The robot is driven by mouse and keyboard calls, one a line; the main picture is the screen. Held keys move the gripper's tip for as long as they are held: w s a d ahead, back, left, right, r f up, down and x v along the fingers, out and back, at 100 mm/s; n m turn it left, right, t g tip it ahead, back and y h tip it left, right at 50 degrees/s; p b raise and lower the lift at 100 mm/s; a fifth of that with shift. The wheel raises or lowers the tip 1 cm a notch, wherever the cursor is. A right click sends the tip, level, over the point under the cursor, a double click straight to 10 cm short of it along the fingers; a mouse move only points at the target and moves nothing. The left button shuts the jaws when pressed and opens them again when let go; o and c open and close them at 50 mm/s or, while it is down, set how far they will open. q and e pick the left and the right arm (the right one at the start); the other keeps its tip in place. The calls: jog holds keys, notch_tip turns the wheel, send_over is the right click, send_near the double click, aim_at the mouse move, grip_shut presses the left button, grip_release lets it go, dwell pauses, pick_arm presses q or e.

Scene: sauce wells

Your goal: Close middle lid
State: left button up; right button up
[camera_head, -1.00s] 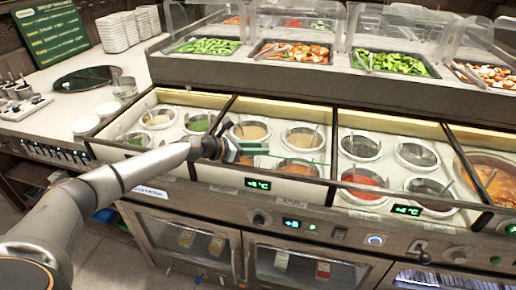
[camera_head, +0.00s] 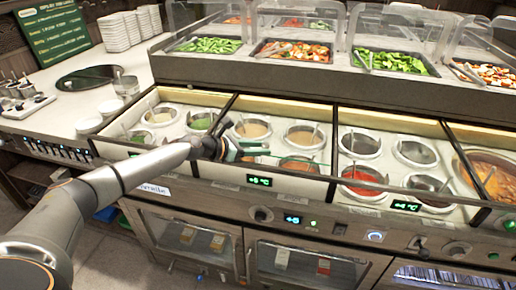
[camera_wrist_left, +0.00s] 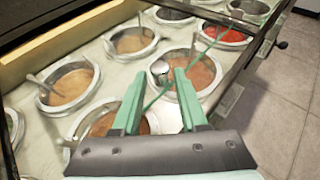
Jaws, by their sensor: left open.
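The middle well section (camera_head: 267,117) holds several round steel sauce pots and is uncovered at the back. A thin green-tinted line, perhaps the edge of a clear lid, crosses its front part; the lid's full outline cannot be made out. My left gripper (camera_head: 240,150) is over the front left part of this section, by the divider. In the left wrist view, its two green fingers (camera_wrist_left: 158,98) are apart, with nothing clearly held between them. The thin green line runs slanting between and past the fingers; whether it touches them I cannot tell. My right gripper is not in view.
Well sections lie to the left and right, with red sauce (camera_head: 364,180) and an orange stew (camera_head: 495,178). Food trays (camera_head: 292,52) under clear guards stand on the shelf behind. Ladle handles stick up from several pots. A front rail with knobs (camera_head: 262,214) runs below.

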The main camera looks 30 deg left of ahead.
pick_arm(q)
jog(key=b+v, duration=0.2)
jog(key=v, duration=1)
jog(key=shift+s+b, duration=0.25)
jog(key=shift+b, duration=0.05)
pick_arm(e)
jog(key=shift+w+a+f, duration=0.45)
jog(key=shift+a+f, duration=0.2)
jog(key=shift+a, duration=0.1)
pick_arm(q)
jog(key=shift+r, duration=0.15)
